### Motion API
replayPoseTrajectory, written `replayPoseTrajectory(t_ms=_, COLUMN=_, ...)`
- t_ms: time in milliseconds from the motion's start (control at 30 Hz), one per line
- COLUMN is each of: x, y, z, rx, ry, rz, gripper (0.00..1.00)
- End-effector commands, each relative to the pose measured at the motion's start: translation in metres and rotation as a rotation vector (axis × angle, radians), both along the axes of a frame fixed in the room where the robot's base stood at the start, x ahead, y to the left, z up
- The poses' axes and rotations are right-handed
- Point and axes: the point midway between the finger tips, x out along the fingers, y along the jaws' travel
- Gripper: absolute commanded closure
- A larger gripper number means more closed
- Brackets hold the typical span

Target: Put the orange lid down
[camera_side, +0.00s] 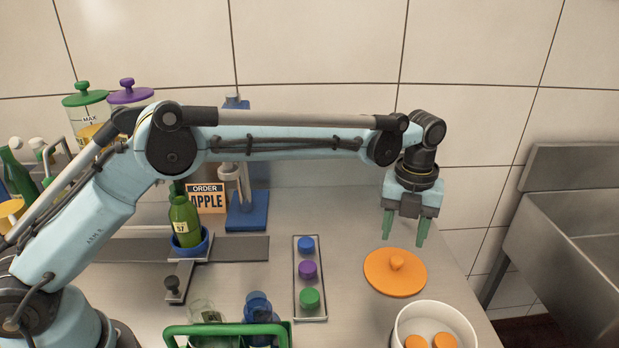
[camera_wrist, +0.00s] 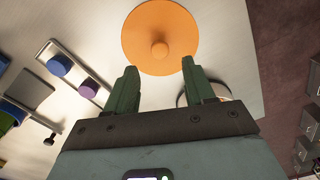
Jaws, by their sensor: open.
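The orange lid (camera_side: 393,277) is a flat round disc with a knob in the middle. It lies flat on the metal counter, just behind the white bowl. In the wrist view the lid (camera_wrist: 168,25) shows at the top centre, with its knob beyond the fingertips. My gripper (camera_side: 407,243) is above the counter and above the lid's rear side, apart from it. Its two green fingers point down and are spread, with nothing between them. They also show in the wrist view (camera_wrist: 160,66).
A white bowl (camera_side: 401,324) with orange pieces stands in front of the lid. A narrow tray (camera_side: 324,302) with blue, purple and green caps lies to its left. A green bottle (camera_side: 184,217) stands further left. The counter's right edge and a sink (camera_side: 575,240) lie to the right.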

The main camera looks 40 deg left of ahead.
Motion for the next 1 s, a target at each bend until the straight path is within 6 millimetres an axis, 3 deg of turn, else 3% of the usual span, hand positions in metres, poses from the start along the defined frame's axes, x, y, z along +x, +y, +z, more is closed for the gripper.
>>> replayPoseTrajectory(t_ms=100, x=0.0, y=0.0, z=0.025, rx=0.0, ry=0.0, rz=0.0, gripper=0.47)
replayPoseTrajectory(t_ms=300, x=0.0, y=0.0, z=0.05, rx=0.0, ry=0.0, rz=0.0, gripper=0.47)
replayPoseTrajectory(t_ms=867, x=-0.001, y=0.0, z=0.062, rx=-0.004, ry=-0.001, rz=0.008, gripper=0.47)
replayPoseTrajectory(t_ms=1000, x=-0.01, y=-0.001, z=0.077, rx=-0.047, ry=-0.007, rz=0.087, gripper=0.47)
